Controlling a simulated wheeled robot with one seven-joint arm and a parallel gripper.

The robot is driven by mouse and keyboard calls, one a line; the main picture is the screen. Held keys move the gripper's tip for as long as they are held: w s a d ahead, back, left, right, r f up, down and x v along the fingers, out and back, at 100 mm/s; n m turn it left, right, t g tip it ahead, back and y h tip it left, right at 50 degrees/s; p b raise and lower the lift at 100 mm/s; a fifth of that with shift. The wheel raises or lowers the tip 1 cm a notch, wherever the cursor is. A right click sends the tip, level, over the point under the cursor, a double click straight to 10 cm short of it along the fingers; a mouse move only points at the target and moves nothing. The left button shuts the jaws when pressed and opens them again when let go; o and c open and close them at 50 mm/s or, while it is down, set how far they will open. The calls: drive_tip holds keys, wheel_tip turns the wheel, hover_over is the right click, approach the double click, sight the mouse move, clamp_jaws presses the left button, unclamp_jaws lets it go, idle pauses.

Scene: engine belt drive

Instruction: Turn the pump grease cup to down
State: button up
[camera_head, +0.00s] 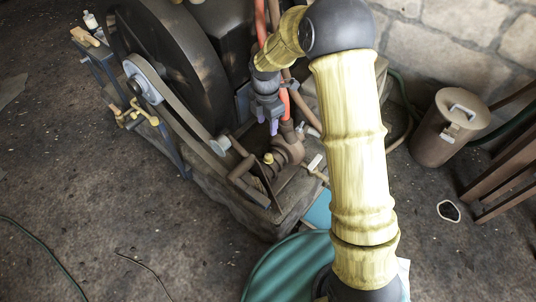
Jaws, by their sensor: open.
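The rusty brown pump (290,152) sits low on the stone base at the middle of the view. A small brass-yellow cap (268,158) on its left side looks like the grease cup. It is too small to tell which way it points. My gripper (268,121) points down above the pump, a little above the brass cap in the picture. Its two purple-tipped fingers are apart with nothing seen between them. It looks clear of the cap, but the depth between them is hard to judge.
A large dark flywheel (175,60) and belt stand to the left. Red pipes (284,103) rise close beside my gripper. A wooden-handled lever (315,163) lies right of the pump. A brown lidded can (450,128) stands at right. The floor at lower left is mostly clear.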

sight(268, 156)
drive_tip(key=f+b, duration=0.2)
drive_tip(key=f, duration=0.3)
drive_tip(key=f+b, duration=0.2)
drive_tip(key=f, duration=0.4)
drive_tip(key=f+b, duration=0.3)
drive_tip(key=f, duration=0.3)
drive_tip(key=shift+s+d, duration=0.15)
drive_tip(key=shift+s, duration=0.1)
drive_tip(key=shift+r, duration=0.1)
drive_tip(key=c, duration=1)
